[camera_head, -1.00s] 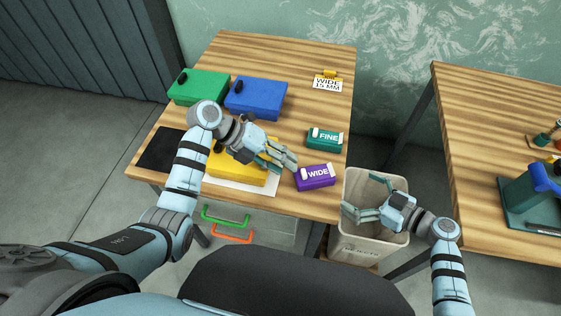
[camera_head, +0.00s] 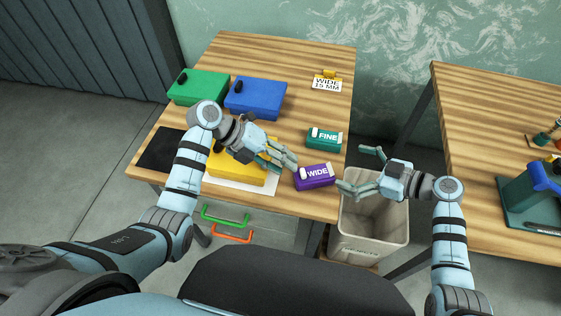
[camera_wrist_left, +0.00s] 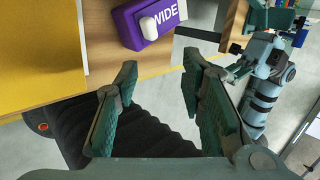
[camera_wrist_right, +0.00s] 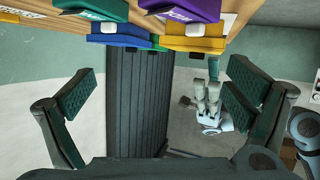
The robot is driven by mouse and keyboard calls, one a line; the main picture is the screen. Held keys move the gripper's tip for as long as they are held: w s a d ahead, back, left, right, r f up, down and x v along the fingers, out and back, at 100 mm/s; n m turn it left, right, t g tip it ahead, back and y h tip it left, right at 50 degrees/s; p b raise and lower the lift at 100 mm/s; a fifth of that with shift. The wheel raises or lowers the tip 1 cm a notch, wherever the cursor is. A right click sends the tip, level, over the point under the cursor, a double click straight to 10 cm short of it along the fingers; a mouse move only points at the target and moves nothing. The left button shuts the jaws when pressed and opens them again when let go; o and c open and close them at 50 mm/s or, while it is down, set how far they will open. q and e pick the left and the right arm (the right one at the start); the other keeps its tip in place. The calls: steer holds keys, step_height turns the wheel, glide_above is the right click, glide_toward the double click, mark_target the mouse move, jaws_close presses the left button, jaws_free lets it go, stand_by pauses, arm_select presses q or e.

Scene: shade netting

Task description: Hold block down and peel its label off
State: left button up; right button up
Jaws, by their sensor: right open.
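The purple block (camera_head: 316,184), labelled WIDE with a white piece at its left end, lies near the right front edge of the wooden table. It also shows in the left wrist view (camera_wrist_left: 150,34). The teal block (camera_head: 324,146), labelled FINE, lies behind it. A card (camera_head: 327,83) reading WIDE 15 MM stands at the back. My left gripper (camera_head: 281,161) is open and empty, just left of the purple block and apart from it. My right gripper (camera_head: 359,170) is open and empty to the right of the purple block, by the table edge.
A yellow box (camera_head: 238,171) on a white sheet sits under my left forearm. Green (camera_head: 199,86) and blue (camera_head: 256,98) boxes stand behind. A beige bin (camera_head: 371,226) stands right of the table. A second table (camera_head: 495,110) holding tools is further right.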

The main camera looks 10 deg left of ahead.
mark_target(321, 176)
steer(key=shift+g+h, duration=0.6)
steer(key=shift+g, duration=0.2)
steer(key=a+f, duration=0.8)
steer(key=shift+w+a+f, duration=0.1)
steer(key=shift+w+a, duration=0.15)
steer(key=shift+w, duration=0.05)
steer(key=shift+d, duration=0.1)
steer(key=shift+c, duration=0.3)
steer(key=c, duration=2.1)
steer(key=shift+o, duration=0.2)
